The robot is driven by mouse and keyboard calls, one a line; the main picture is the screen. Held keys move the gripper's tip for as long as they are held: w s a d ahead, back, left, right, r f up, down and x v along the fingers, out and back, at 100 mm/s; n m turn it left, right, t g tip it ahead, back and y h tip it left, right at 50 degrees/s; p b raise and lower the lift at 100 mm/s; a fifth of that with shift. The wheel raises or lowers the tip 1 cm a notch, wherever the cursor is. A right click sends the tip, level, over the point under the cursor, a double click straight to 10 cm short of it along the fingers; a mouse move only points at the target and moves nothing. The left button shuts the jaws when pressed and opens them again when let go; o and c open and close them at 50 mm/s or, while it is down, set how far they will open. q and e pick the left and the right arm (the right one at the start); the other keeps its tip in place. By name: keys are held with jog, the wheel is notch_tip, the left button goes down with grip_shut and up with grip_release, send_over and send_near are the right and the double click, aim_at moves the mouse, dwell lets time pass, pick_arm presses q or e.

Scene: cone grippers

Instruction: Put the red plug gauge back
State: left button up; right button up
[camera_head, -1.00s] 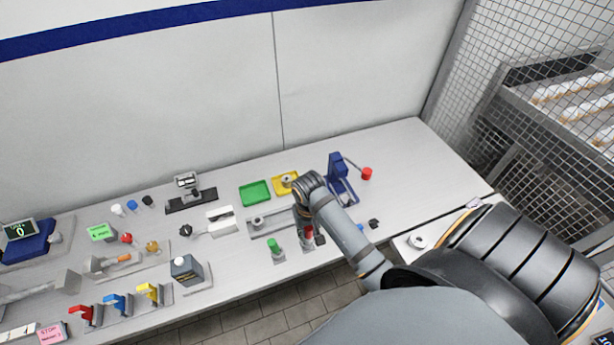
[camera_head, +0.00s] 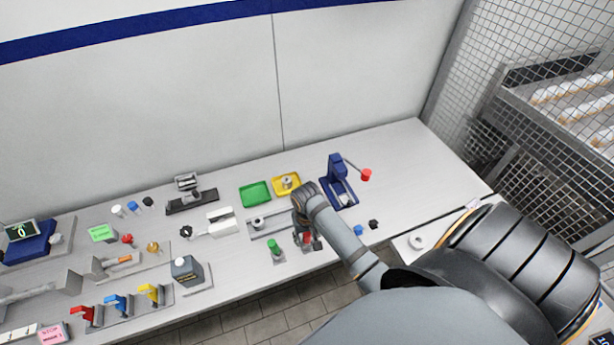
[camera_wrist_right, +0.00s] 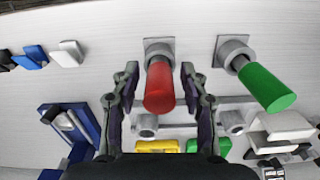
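The red plug gauge (camera_head: 307,238) stands at the front of the bench. In the right wrist view its red handle (camera_wrist_right: 159,88) rises from a grey holder block (camera_wrist_right: 158,45). My right gripper (camera_head: 308,243) is around the handle. In the right wrist view the gripper (camera_wrist_right: 159,78) has one finger on each side, with a visible gap on both sides, so it is open. The plug's lower end is hidden inside the holder. My left gripper is not in view.
A green plug gauge (camera_head: 273,246) stands in a like holder just left of the red one. Behind are a grey fixture (camera_head: 258,223), a green tray (camera_head: 243,195), a yellow tray (camera_head: 277,188) and a blue press (camera_head: 336,172).

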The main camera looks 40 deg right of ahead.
notch_tip(320, 180, up, 8)
jog(key=shift+f+b, duration=0.1)
jog(key=shift+b, duration=0.45)
notch_tip(320, 180, up, 5)
jog(key=shift+f+p, duration=0.2)
jog(key=shift+p, duration=0.5)
jog(key=shift+f, duration=0.1)
